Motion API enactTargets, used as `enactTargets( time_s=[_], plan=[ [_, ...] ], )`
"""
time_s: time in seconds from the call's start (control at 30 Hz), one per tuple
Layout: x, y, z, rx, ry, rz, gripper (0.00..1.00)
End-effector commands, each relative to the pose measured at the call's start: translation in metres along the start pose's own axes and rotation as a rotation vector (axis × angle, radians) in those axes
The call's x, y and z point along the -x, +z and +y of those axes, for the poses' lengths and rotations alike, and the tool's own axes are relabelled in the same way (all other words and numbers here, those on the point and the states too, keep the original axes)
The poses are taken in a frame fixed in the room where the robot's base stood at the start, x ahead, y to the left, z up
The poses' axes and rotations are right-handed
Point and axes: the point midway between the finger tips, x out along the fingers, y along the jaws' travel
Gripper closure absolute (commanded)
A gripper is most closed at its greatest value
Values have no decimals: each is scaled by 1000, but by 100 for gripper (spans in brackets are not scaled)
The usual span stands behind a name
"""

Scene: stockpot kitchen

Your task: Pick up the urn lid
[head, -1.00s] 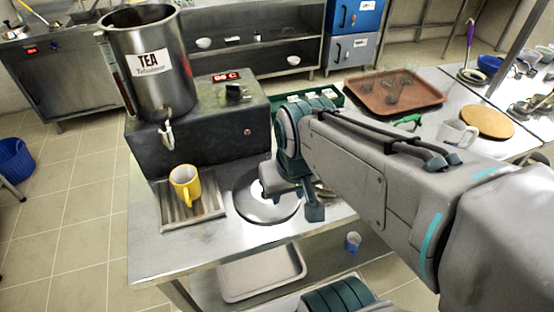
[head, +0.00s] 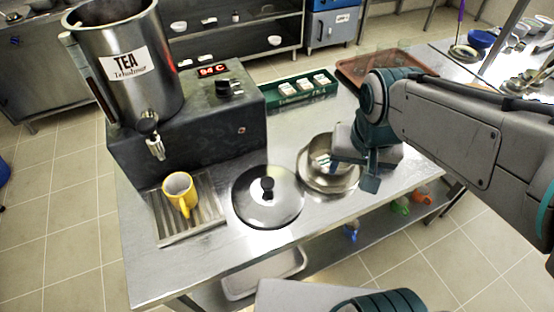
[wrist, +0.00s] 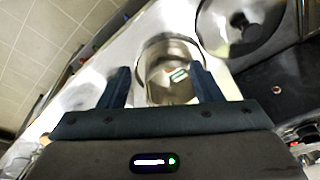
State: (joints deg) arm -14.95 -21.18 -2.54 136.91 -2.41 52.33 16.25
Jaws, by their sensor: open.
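The urn lid (head: 268,197) is a round, shiny metal disc with a black knob on top. It lies flat on the steel counter, in front of the black urn base. It also shows at the top of the wrist view (wrist: 243,24). My gripper (head: 356,170) is to the right of the lid, over the near side of a metal bowl. In the wrist view my gripper (wrist: 160,84) has its two dark fingers wide apart, with the bowl (wrist: 168,72) showing beyond them and nothing held.
The tea urn (head: 128,65) stands on its black base at the left. A yellow mug (head: 178,186) sits on a drip tray (head: 205,212) left of the lid. A green box of packets (head: 301,91) is behind. The metal bowl (head: 313,178) stands right of the lid.

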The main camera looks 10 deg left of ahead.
Motion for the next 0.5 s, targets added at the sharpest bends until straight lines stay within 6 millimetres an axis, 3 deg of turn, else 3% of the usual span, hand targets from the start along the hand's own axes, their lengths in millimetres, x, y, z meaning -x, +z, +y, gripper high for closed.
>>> enactTargets(
  time_s=[0.03, 0.2, 0.4, 0.5],
  plan=[
    [0, -7, -18, 3, -2, -17, 41],
    [-3, -24, -74, -36, 10, -47, 41],
    [-8, -27, -136, -74, 37, -59, 41],
    [-10, -25, -157, -88, 48, -58, 41]
  ],
)
